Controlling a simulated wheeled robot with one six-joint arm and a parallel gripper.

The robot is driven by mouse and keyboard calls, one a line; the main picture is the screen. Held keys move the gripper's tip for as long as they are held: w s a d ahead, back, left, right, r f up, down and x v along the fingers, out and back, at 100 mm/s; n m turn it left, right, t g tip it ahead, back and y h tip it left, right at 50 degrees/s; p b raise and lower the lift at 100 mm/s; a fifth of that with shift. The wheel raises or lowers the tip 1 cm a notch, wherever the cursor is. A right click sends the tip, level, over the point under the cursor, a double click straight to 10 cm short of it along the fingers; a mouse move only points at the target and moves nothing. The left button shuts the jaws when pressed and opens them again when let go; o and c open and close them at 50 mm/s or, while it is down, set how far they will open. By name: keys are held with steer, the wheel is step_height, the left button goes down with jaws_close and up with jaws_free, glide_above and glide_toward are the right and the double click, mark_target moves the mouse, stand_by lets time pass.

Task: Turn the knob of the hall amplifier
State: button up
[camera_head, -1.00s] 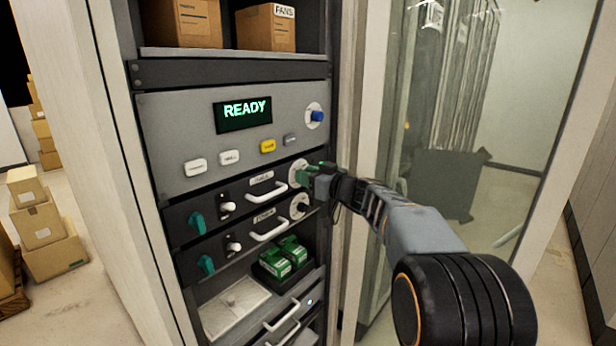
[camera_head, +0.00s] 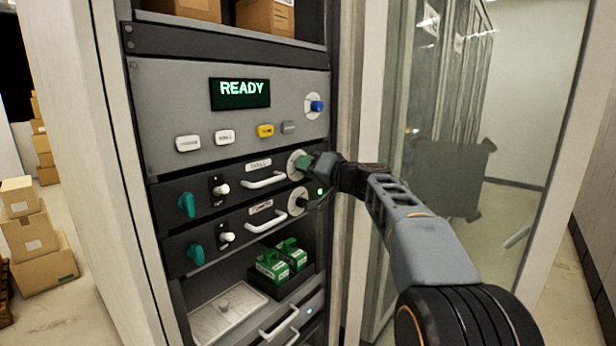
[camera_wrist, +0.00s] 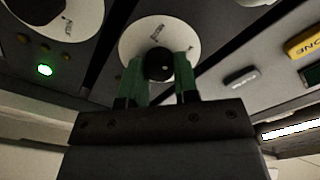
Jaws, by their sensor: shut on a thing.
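Two dark amplifier units sit one above the other in the rack. The upper unit has a label (camera_head: 258,163) too small to read surely, and a white dial plate (camera_head: 294,165) at its right end. My gripper (camera_head: 308,164) is at this dial. In the wrist view its green fingers stand on either side of a round black knob (camera_wrist: 158,64) on the white plate (camera_wrist: 133,43), shut on it. The knob's pointer is hidden. The lower unit has a like white dial (camera_head: 297,201) with a black knob; it also shows at the wrist view's top left (camera_wrist: 70,20).
A panel above has a READY screen (camera_head: 240,93), a blue knob (camera_head: 317,106) and several buttons. Each unit has a handle (camera_head: 265,181) and a teal knob (camera_head: 187,205). A green light (camera_head: 320,191) glows below my gripper. Glass (camera_head: 440,150) stands right of the rack.

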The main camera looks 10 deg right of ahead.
steer(key=shift+m+b, duration=0.5)
steer(key=shift+m, duration=4)
steer(key=o, duration=0.9)
steer(key=shift+f, duration=0.1)
steer(key=b+v, duration=0.3)
steer(key=v, duration=1.1)
steer(key=shift+w, duration=0.1)
